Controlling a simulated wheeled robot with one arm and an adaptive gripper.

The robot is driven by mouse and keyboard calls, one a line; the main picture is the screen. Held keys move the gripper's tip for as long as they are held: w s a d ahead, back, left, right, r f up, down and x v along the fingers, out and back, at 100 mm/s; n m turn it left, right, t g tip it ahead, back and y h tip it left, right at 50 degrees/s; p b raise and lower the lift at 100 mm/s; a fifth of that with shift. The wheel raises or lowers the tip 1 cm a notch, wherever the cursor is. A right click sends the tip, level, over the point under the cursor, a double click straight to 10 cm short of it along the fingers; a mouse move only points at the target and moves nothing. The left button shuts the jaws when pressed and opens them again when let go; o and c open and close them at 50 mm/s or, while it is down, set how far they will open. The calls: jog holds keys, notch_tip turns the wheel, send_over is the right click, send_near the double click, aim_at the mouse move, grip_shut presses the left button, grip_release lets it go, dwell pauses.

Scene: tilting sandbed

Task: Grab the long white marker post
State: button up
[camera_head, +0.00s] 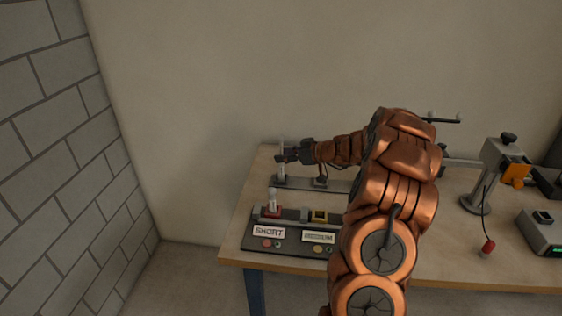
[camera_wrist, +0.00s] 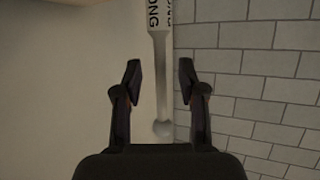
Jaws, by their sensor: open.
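The long white marker post (camera_wrist: 158,60) runs down the middle of the wrist view, between my two open fingers. It bears dark lettering ending in "ONG", has a narrower neck, and ends in a rounded tip (camera_wrist: 162,128). Space shows on both sides of it, and neither finger visibly touches it. In the head view the post (camera_head: 281,170) stands upright at the left end of the rear rail (camera_head: 335,185), partly covered by my gripper (camera_head: 283,153). My gripper (camera_wrist: 160,75) is open and level, reaching in from the right.
A shorter white post (camera_head: 272,199) stands in a red holder in front, behind the SHORT label (camera_head: 269,232). A grey clamp stand (camera_head: 490,175) is at right. A block wall (camera_head: 60,150) rises left.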

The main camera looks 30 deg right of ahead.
jog(key=shift+x, duration=0.85)
jog(key=shift+r, duration=0.1)
grip_shut()
